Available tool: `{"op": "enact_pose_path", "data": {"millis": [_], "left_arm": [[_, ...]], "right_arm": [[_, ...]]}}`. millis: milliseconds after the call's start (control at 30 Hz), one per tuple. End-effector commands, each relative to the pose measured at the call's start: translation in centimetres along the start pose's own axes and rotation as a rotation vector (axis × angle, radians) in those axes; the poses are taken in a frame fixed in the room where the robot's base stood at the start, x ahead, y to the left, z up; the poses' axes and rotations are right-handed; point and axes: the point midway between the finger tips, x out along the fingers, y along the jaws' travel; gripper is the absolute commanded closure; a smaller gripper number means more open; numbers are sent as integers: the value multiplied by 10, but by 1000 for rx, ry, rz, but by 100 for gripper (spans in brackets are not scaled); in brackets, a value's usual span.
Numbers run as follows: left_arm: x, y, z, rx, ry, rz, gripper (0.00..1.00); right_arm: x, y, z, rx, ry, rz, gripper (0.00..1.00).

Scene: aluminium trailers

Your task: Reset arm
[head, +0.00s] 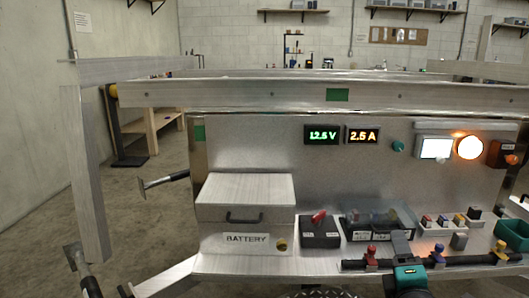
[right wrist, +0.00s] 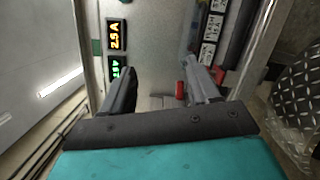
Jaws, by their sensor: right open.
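My right gripper (head: 401,243) has a teal body and dark fingers. In the head view it comes up from the bottom edge, in front of the trailer's lower shelf. In the right wrist view its two fingers (right wrist: 160,88) stand apart with nothing between them. That view shows the trailer panel beyond them, with a small red part (right wrist: 180,90) near the right finger. Whether the fingers touch anything is unclear. My left gripper is not in view.
The aluminium panel (head: 270,150) bears a 12.5 V display (head: 322,135), a 2.5 A display (head: 362,135) and a lit orange lamp (head: 469,147). Below are a battery box (head: 245,205), a red-handled switch (head: 320,229), a clear-covered fuse block (head: 377,222) and coloured terminals (head: 438,254).

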Motion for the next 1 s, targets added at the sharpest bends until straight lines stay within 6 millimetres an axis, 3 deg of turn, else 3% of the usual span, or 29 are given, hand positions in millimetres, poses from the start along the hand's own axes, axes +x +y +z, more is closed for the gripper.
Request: {"op": "enact_pose_path", "data": {"millis": [33, 200, 300, 500, 567, 600, 1000], "left_arm": [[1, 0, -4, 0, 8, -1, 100], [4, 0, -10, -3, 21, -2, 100], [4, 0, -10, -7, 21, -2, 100], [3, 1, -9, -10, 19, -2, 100], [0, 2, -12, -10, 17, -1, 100], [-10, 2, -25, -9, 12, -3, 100], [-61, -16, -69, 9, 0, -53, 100]], "right_arm": [[-18, -22, -13, 134, 44, -63, 40], [-87, -88, -59, 676, 137, -327, 40], [-134, -117, -84, 997, 140, -505, 40], [-225, -149, -122, 1543, 35, -847, 40], [-247, -148, -128, 1673, -14, -929, 40], [-239, -132, -120, 1654, -8, -905, 40], [-240, -76, -81, 1621, -45, -873, 40]]}}
